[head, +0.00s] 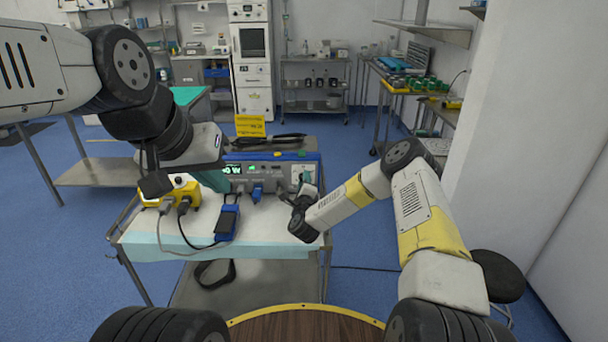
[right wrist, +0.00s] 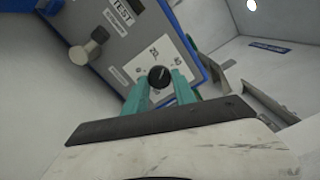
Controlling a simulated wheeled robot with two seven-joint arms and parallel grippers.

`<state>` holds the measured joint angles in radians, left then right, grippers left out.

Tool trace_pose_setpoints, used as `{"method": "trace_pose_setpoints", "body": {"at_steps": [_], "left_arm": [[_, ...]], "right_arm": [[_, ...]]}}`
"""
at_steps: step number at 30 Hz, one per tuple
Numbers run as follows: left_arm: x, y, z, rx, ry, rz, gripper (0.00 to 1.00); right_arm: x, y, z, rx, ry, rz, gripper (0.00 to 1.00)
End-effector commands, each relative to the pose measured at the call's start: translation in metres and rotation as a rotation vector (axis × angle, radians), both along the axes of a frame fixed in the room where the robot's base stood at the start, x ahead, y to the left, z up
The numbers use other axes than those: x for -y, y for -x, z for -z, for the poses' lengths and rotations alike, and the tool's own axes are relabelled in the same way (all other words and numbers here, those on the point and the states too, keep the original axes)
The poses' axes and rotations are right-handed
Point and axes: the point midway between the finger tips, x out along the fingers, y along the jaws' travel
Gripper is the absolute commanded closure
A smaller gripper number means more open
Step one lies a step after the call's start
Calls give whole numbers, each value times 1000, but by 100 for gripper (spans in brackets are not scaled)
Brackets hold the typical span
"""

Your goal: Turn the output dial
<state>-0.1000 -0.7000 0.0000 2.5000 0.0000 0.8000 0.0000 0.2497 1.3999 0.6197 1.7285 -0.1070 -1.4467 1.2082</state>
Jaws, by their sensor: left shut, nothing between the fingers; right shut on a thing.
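The output dial (right wrist: 160,76) is a small black round knob on a white scale plate on the grey front panel, seen in the right wrist view. My right gripper (right wrist: 161,86) has its green fingers shut on the dial, one on each side. In the head view my right gripper (head: 303,186) is at the right end of the blue-and-grey unit (head: 268,170), and the dial is hidden there. The unit has a lit green display (head: 233,170).
A yellow box (head: 173,193) with plugged cables and a blue connector block (head: 227,222) stand on the draped cart (head: 275,235) left of my right gripper. A yellow sign (head: 250,126) stands behind the unit. The drape's front right is clear.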

Motion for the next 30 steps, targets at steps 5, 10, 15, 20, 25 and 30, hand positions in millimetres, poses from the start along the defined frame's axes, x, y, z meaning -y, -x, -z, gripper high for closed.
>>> {"method": "trace_pose_setpoints", "body": {"at_steps": [5,10,15,20,25,30], "left_arm": [[0,0,0,0,0,0,100],[0,0,0,0,0,0,100],[0,0,0,0,0,0,100],[0,0,0,0,0,0,100],[0,0,0,0,0,0,100],[0,0,0,0,0,0,100]], "right_arm": [[1,0,2,-4,-21,2,100],[1,0,2,-4,-24,2,100],[1,1,2,-4,-23,2,100],[1,0,2,-4,-23,1,46],[0,0,1,-1,-23,1,46],[0,2,1,-1,-23,1,46]]}}
